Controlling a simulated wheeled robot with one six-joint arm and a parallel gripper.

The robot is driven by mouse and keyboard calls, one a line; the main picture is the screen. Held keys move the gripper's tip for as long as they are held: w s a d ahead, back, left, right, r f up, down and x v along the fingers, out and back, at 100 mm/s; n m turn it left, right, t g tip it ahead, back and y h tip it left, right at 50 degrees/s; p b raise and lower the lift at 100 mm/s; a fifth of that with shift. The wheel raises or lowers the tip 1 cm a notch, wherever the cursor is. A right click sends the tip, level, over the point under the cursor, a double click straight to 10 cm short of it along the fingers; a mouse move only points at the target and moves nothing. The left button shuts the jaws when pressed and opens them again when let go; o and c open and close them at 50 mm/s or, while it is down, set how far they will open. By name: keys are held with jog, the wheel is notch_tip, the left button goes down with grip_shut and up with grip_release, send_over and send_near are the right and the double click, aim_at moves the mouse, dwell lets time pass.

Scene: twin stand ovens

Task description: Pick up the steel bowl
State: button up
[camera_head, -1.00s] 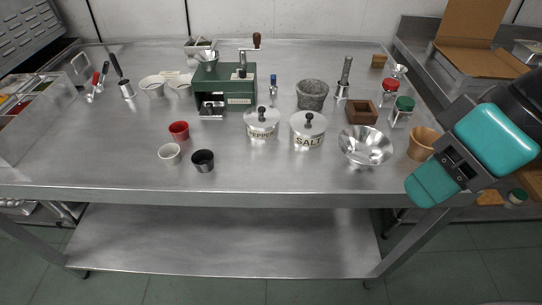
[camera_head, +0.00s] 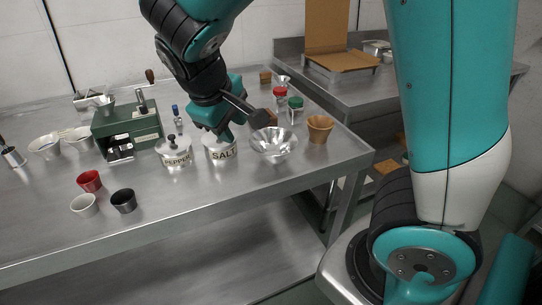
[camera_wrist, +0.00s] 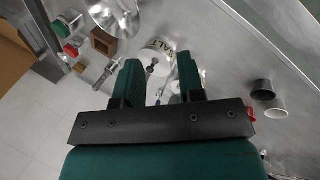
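The steel bowl (camera_head: 274,142) is shiny and wide-rimmed. It stands upright on the steel table near the right edge, just right of the white SALT pot (camera_head: 221,152). In the wrist view the bowl (camera_wrist: 113,14) is at the top left, partly cut off by the frame. My gripper (camera_wrist: 158,82) is open and empty, its two green fingers apart. It hangs above and around the SALT pot area, left of the bowl, and appears to hide the pot's lid in the head view. The SALT pot (camera_wrist: 157,54) shows between and beyond the fingers.
The PEPPER pot (camera_head: 174,155) is left. Small red (camera_head: 90,181), white and black cups stand in front left. The table's front right is bare.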

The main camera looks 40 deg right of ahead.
jog(key=w+d+h, duration=0.1)
jog(key=w+d, duration=0.1)
send_near(260, 153)
jog(key=shift+h, duration=0.3)
jog(key=x, duration=0.5)
jog(key=shift+a+f+b, duration=0.3)
jog(key=shift+a+b, duration=0.05)
jog(key=shift+d+x, duration=0.25)
jog(key=shift+x, duration=2.4)
jog(key=shift+w+r, duration=0.15)
jog(key=shift+w, duration=0.05)
grip_shut()
